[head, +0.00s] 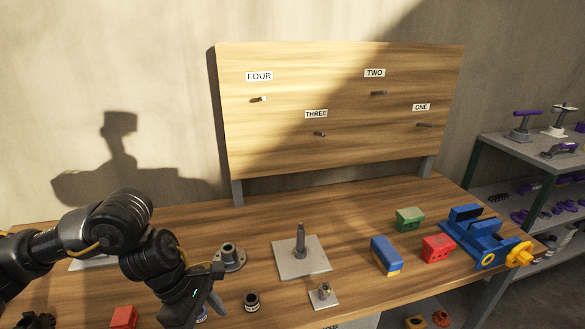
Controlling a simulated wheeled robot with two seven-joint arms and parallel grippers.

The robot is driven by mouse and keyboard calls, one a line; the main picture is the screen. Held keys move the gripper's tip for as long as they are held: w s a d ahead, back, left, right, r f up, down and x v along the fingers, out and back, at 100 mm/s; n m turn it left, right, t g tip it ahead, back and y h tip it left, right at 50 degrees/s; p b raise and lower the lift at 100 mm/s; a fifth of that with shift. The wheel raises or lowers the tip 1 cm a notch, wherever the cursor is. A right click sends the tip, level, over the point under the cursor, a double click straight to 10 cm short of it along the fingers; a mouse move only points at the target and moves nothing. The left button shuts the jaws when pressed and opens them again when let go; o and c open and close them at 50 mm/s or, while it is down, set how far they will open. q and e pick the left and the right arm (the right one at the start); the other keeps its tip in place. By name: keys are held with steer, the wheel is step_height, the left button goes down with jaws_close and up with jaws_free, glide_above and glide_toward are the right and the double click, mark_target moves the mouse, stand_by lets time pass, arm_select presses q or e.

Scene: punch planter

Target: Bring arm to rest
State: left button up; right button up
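My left arm (105,225) comes in from the left, bent over the left part of the wooden workbench. My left gripper (203,305) points down near the bench's front edge, left of a small dark round part (252,302). Its fingertips are partly hidden, and I cannot tell whether they are open or shut. My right arm and gripper are out of view.
The workbench (350,205) holds a flanged part (229,258), a plate with an upright post (300,258), several coloured blocks and a blue vise (478,236). A pegboard (340,105) stands behind. Shelves (535,150) are at right.

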arm_select(q)
steer(key=s+d+n+t+h, duration=0.2)
steer(key=d+n+t+h, duration=0.45)
steer(key=d+n, duration=0.9)
steer(key=s+a+f+n+t+y, duration=0.15)
steer(key=a+f+n+y, duration=0.45)
steer(key=n, duration=0.8)
steer(key=s+a+f+n+t+y, duration=0.15)
steer(key=a+f+n, duration=0.5)
steer(key=n, duration=0.75)
steer(key=s+a+f+n+g+y, duration=0.3)
steer(key=s+a+f+n+g, duration=0.25)
steer(key=s+a+n, duration=0.7)
steer(key=s+d+f+m+g, duration=0.1)
steer(key=s+f, duration=0.1)
steer(key=f, duration=1.2)
steer(key=s+f+m, duration=0.2)
steer(key=f, duration=1.2)
steer(key=s+a+f+g, duration=0.1)
steer(key=s+a+f, duration=0.1)
steer(key=s+f, duration=1.2)
steer(key=shift+s+a+f, duration=0.3)
steer(key=shift+s, duration=0.25)
